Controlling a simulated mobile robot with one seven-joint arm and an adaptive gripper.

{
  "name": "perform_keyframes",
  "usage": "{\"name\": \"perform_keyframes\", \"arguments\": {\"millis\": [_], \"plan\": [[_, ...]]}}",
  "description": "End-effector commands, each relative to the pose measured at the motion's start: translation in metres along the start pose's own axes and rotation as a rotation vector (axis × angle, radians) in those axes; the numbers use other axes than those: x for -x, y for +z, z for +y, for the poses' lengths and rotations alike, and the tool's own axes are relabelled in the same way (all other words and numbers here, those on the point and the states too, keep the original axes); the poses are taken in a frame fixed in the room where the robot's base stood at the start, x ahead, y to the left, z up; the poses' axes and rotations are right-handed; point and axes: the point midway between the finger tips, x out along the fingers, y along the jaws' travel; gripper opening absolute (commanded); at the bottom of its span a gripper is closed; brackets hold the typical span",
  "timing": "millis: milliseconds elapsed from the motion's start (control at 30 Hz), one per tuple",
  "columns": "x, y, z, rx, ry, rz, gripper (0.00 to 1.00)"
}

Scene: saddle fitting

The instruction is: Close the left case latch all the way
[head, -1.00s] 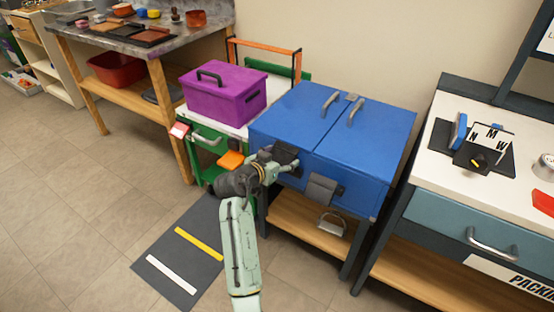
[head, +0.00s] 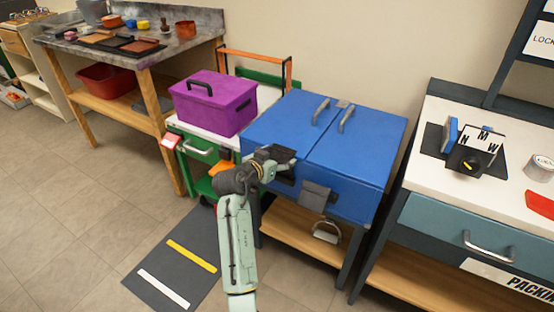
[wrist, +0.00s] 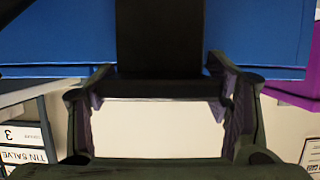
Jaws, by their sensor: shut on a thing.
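The blue case (head: 352,152) has a two-part lid and two front latches. The left latch (head: 276,153) is a dark flap, partly covered by my gripper (head: 280,165). It sticks out from the case front, raised rather than flat. In the wrist view the dark latch plate (wrist: 160,40) runs up against the blue case (wrist: 60,45). Its near edge lies between the two fingers of my gripper (wrist: 160,100), which are shut on its sides. The right latch (head: 314,196) is a grey flap low on the case front, clear of my gripper.
A purple box (head: 215,105) stands close left of the case. A white bench (head: 480,200) with a blue drawer (head: 440,225) stands to the right. A grey padlock-like item (head: 326,232) sits on the shelf below. A dark floor mat (head: 180,255) lies at front left.

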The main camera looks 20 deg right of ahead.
Motion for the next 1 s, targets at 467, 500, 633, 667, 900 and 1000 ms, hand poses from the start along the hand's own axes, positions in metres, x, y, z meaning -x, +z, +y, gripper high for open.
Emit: {"name": "perform_keyframes", "arguments": {"millis": [467, 500, 633, 667, 900, 1000], "plan": [[0.002, -0.007, -0.001, -0.004, -0.003, 0.014, 0.92], [0.001, -0.006, -0.001, -0.004, -0.003, 0.013, 0.92], [0.001, -0.005, -0.001, -0.003, -0.003, 0.012, 0.92], [0.001, -0.005, -0.001, -0.003, -0.003, 0.011, 0.92], [0.019, -0.004, -0.001, -0.002, -0.005, 0.012, 0.92], [0.039, -0.004, -0.001, -0.003, -0.006, 0.013, 0.92]]}}
